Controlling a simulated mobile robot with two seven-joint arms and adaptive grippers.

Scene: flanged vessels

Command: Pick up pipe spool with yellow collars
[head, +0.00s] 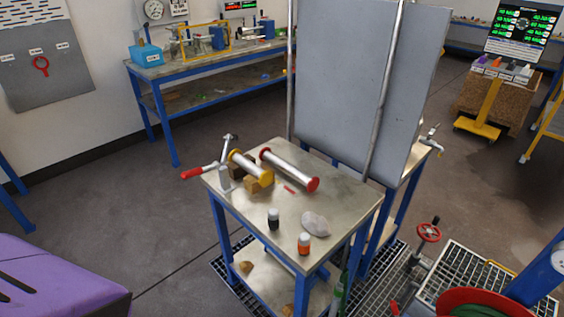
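The pipe spool with yellow collars (248,167) lies on the small metal-topped table (338,195) in the middle of the head view. It is a pale cylinder with a yellow collar at each end. Brown wooden blocks show beside and below it. A similar spool with red collars (289,170) lies just to its right, roughly parallel and apart from it. Neither of my grippers shows in the head view.
A red-handled clamp (201,171) stands at the table's left edge. A dark-bodied bottle (273,219), an orange bottle (304,244) and a crumpled grey cloth (315,224) are near the front. A grey panel (345,80) rises behind. Floor left of the table is clear.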

